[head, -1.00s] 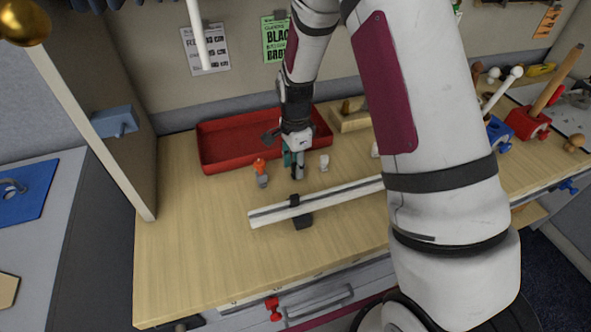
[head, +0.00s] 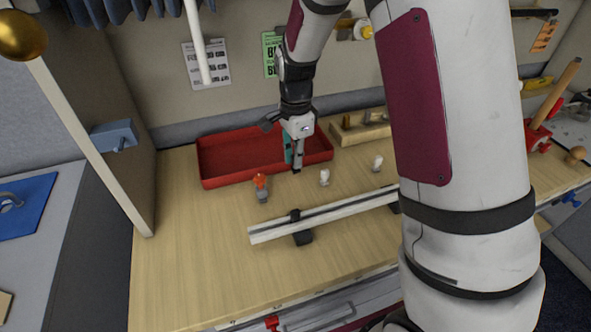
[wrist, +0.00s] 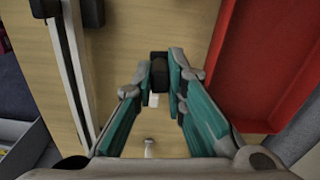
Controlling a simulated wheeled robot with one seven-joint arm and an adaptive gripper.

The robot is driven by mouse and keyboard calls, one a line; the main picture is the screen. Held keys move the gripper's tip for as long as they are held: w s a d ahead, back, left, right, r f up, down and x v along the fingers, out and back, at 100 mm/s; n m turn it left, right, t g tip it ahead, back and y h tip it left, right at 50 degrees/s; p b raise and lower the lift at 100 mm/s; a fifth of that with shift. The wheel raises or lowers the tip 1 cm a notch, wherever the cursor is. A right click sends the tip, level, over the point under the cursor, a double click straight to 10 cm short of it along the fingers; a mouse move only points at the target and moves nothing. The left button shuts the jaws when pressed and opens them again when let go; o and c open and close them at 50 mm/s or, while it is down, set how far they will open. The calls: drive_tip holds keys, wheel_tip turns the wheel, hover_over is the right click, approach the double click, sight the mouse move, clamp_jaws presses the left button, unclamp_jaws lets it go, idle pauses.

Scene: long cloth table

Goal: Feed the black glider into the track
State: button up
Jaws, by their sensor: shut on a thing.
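My gripper (wrist: 160,88), with teal fingers, is shut on the black glider (wrist: 159,66), a small dark block between the fingertips in the wrist view. In the head view my gripper (head: 296,167) is above the table, between the red tray and the track; the glider is too small to make out clearly there. The track (head: 345,211) is a long pale rail with a dark groove, raised on black supports (head: 303,238). In the wrist view the track (wrist: 70,60) is at the left, apart from the glider.
The red tray (head: 222,180) lies behind my gripper. An orange-topped grey piece (head: 262,188) and two white knobs (head: 325,177) (head: 378,163) stand between tray and track. A wooden block (head: 352,135) is at the back. The front left tabletop is clear.

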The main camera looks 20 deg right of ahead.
sight(296, 171)
drive_tip(key=shift+r, duration=1)
drive_tip(key=shift+f+b, duration=1.8)
drive_tip(key=shift+f, duration=3.25)
drive_tip(key=o, duration=0.8)
drive_tip(key=shift+o, duration=0.2)
drive_tip(key=shift+r, duration=0.3)
